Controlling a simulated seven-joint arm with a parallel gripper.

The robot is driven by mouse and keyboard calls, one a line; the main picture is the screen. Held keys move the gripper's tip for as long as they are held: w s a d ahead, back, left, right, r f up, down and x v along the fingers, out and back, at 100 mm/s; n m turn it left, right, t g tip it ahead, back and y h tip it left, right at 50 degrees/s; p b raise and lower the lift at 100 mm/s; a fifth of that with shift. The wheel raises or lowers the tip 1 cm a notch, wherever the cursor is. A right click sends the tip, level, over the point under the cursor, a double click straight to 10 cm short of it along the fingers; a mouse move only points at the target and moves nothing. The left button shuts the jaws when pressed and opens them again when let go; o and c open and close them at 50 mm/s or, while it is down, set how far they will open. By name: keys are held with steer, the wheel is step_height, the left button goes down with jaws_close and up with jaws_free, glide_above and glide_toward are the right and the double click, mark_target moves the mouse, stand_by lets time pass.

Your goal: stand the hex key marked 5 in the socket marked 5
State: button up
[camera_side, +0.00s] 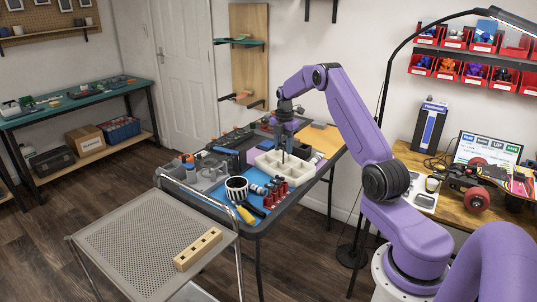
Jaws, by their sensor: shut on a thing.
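My gripper (284,138) is over the table's middle, pointing down above a cream divided tray (268,164). It is shut on a thin dark upright piece (283,155) that looks like a hex key; its mark is too small to read. The lower end of the piece is close to the tray, and I cannot tell whether it touches. A pale wooden block (190,259) with a row of dark holes lies on the perforated cart top at the front left, well apart from my gripper. It looks like the socket block; no socket numbers are legible.
The crowded table (262,229) holds a black-and-white striped cup (237,188), a yellow-handled tool (246,214), several red-and-dark cylinders (275,190) and a grey organizer (205,175). The cart top (130,240) is otherwise clear around the block. A raised metal rail (238,255) borders the cart.

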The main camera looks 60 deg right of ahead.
step_height(320, 180, down, 8)
steer(key=d, duration=0.1)
steer(key=shift+s+f, duration=0.15)
steer(key=shift+f, duration=0.05)
stand_by(0.7)
steer(key=shift+f, duration=2.05)
stand_by(2.2)
steer(key=o, duration=1.3)
steer(key=shift+r, duration=0.1)
steer(key=shift+r, duration=3.45)
